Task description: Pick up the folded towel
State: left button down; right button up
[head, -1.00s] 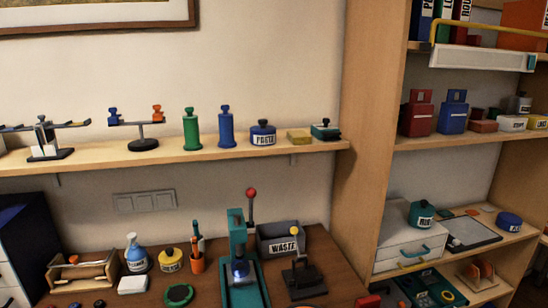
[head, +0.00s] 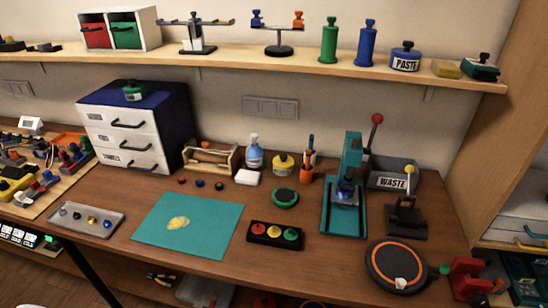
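A small white block-like item (head: 247,177), which looks like the folded towel, lies on the brown desk in the head view. It sits just in front of a blue spray bottle (head: 254,153) and left of a yellow pot (head: 283,163). Its folds are too small to make out. Neither of my grippers shows in the head view.
A teal mat (head: 160,235) with a yellow patch (head: 178,222) lies in front. A shelf (head: 230,60) runs above the desk.

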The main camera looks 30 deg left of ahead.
aim_at(245, 177)
jog(key=u, duration=1.15)
